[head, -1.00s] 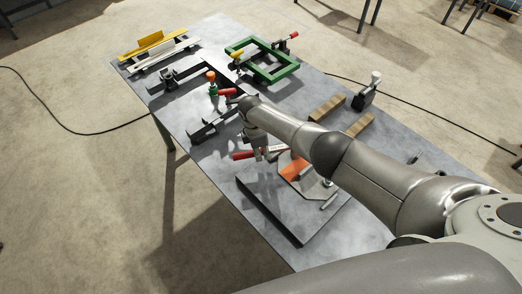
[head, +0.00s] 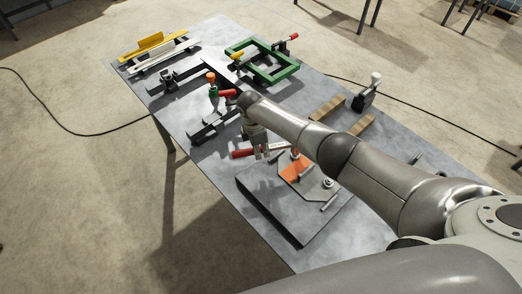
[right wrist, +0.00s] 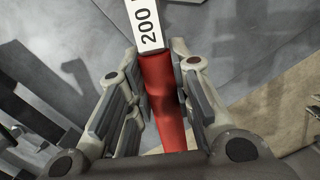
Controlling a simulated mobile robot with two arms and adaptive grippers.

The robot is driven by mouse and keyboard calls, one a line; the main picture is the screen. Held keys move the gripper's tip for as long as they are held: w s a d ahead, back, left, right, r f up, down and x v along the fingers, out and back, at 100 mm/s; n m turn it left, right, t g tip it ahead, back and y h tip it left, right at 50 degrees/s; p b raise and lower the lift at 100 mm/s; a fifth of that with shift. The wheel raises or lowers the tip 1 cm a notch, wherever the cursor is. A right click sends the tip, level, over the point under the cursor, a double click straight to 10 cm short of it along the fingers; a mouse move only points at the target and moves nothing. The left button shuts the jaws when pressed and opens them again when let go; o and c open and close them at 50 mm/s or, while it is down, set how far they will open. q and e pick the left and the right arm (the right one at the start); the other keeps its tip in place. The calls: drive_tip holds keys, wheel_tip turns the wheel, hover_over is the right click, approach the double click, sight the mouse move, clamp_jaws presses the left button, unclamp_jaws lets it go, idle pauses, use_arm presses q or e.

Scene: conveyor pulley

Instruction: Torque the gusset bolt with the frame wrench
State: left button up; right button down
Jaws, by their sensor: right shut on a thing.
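My right gripper (head: 262,154) is shut on the red handle of the wrench (head: 242,154), above the table near the steel plate. In the right wrist view the red handle (right wrist: 168,110) runs between the two fingers, and a white section marked "200" (right wrist: 147,28) extends beyond them. The wrench's far end is out of that view. An orange gusset (head: 294,170) lies on the dark steel plate (head: 262,205). A bolt-like fitting (head: 327,183) stands on the plate at the gusset's right. My right forearm passes over the plate's far side. My left gripper is not in view.
A green frame (head: 262,66) with clamps lies at the far side of the table (head: 212,155). Yellow and white rails (head: 160,50) are at the far left. A red-handled clamp (head: 222,93) stands near my right wrist.

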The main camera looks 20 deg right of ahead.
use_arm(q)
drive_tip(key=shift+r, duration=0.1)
use_arm(e)
drive_tip(key=shift+r, duration=4)
